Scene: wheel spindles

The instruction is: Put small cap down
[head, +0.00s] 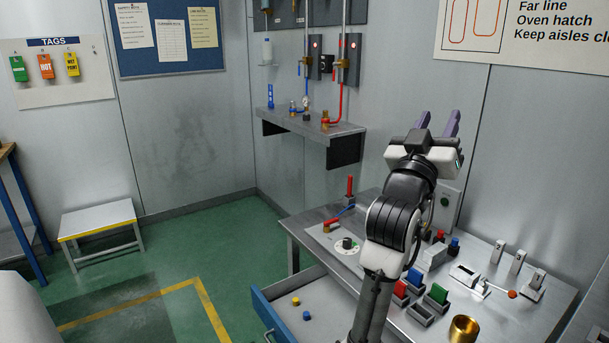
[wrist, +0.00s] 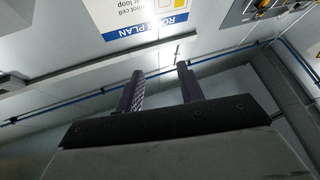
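Two small cap-like pieces lie apart in the open drawer (head: 335,312) in the head view, a yellow one (head: 296,301) and a blue one (head: 306,316). I cannot tell which, if either, is the small cap. My gripper (head: 438,122) is raised high above the workbench with its fingers pointing up, well away from the drawer. In the wrist view, its two purple fingers (wrist: 160,82) stand apart with nothing between them. My arm hides part of the bench top.
The metal workbench (head: 486,325) carries red, blue and green blocks (head: 436,294), a brass cup (head: 463,328), a lever with an orange knob (head: 512,294) and a dial (head: 347,243). A wall shelf (head: 340,130) with valves is behind. A low step stool (head: 98,219) stands left; floor between is clear.

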